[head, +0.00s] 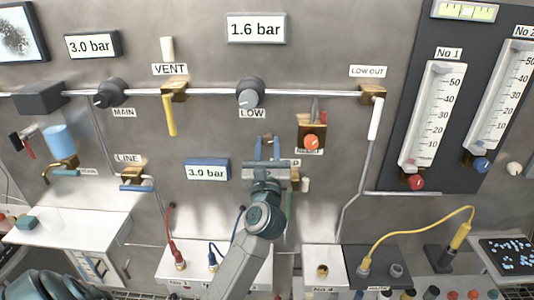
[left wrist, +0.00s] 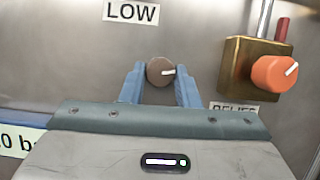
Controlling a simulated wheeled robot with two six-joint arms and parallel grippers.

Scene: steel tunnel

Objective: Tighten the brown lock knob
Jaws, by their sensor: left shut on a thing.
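The brown lock knob (left wrist: 158,72) is a small round knob on the steel panel below the LOW label, with a white mark pointing right in the left wrist view. My left gripper (left wrist: 160,84) is shut on it, one blue finger on each side. In the head view my left gripper (head: 267,149) reaches up to the panel below the LOW regulator knob (head: 249,94). There I cannot make out the brown knob between the fingers. My right gripper is not in view.
An orange relief knob on a brass block (head: 312,138) sits close to the right of my gripper. A blue-framed 3.0 bar display (head: 207,170) is close on the left. Red and blue cables and a yellow cable (head: 420,228) hang lower down.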

